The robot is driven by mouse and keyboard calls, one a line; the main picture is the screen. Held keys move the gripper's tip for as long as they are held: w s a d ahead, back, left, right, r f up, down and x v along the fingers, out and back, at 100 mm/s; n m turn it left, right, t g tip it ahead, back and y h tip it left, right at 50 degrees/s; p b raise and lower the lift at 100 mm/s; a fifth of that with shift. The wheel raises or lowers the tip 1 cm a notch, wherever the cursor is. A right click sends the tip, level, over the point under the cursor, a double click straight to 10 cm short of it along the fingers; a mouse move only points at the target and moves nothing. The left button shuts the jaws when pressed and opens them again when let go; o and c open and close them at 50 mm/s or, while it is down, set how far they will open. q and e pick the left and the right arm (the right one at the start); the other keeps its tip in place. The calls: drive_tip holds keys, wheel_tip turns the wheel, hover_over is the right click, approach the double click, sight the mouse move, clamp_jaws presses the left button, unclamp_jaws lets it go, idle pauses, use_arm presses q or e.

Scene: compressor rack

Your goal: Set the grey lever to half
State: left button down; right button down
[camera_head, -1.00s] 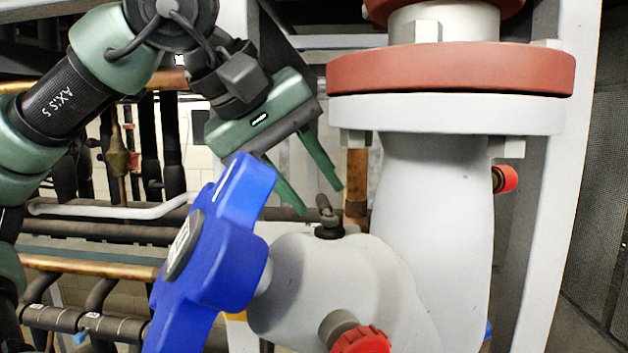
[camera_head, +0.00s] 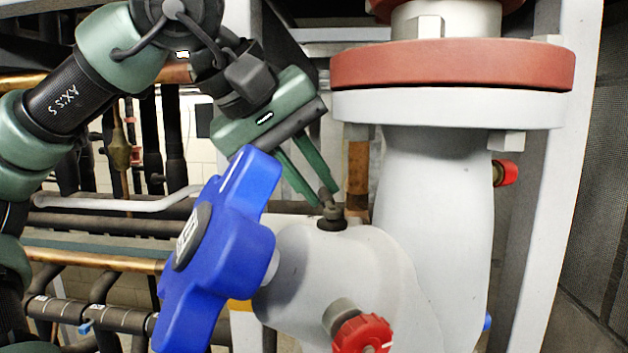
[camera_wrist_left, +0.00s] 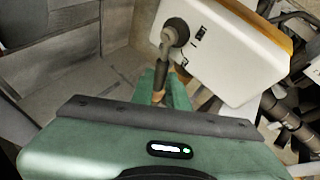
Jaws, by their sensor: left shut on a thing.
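The grey lever (camera_head: 328,203) is a small dark stub on a round base on top of the pale grey valve body (camera_head: 340,265). It leans to the upper left in the head view. In the left wrist view the grey lever (camera_wrist_left: 176,32) shows its round base and a shaft running down between the fingers. My left gripper (camera_head: 322,198), green, comes from the upper left and is shut on the lever. In the left wrist view, the gripper (camera_wrist_left: 160,88) hides part of the shaft. My right gripper is in neither view.
A large blue handwheel (camera_head: 220,250) stands just left of the lever, close below the left gripper. A red knob (camera_head: 362,333) is at the lower front. A red flange (camera_head: 450,66) and thick grey pipe rise at the right. Dark and copper pipes fill the left background.

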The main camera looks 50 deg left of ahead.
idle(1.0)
use_arm(q)
drive_tip(key=shift+s+a+n+y, duration=0.1)
drive_tip(key=shift+s+n+y, duration=0.15)
drive_tip(key=shift+n+y, duration=0.4)
drive_tip(key=c, duration=1.4)
unclamp_jaws()
drive_tip(key=shift+a, duration=0.1)
